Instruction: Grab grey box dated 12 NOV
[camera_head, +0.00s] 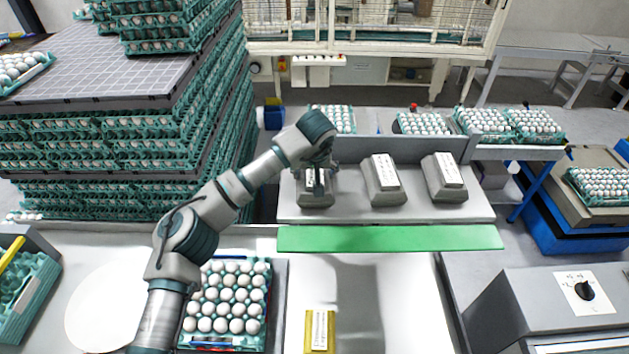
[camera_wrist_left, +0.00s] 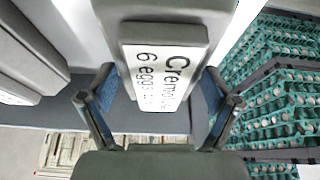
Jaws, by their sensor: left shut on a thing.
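Three grey boxes with white labels stand in a row on the raised white shelf (camera_head: 430,211): a left box (camera_head: 316,201), a middle box (camera_head: 374,183) and a right box (camera_head: 433,180). My left gripper (camera_head: 317,180) is at the left box, its fingers shut on the box's two sides. In the left wrist view, the blue-padded fingers (camera_wrist_left: 158,85) flank this box (camera_wrist_left: 180,15). Its label reads "Crem…" and "6 eggs", partly cut off. No date is legible on any label. My right gripper is not in view.
A green strip (camera_head: 390,238) runs along the shelf's front. A yellow box (camera_head: 320,346) with a label lies on the near table, beside a tray of white eggs (camera_head: 229,300). Tall egg-tray stacks (camera_head: 110,150) rise at left. A grey panel (camera_head: 400,150) stands behind the boxes.

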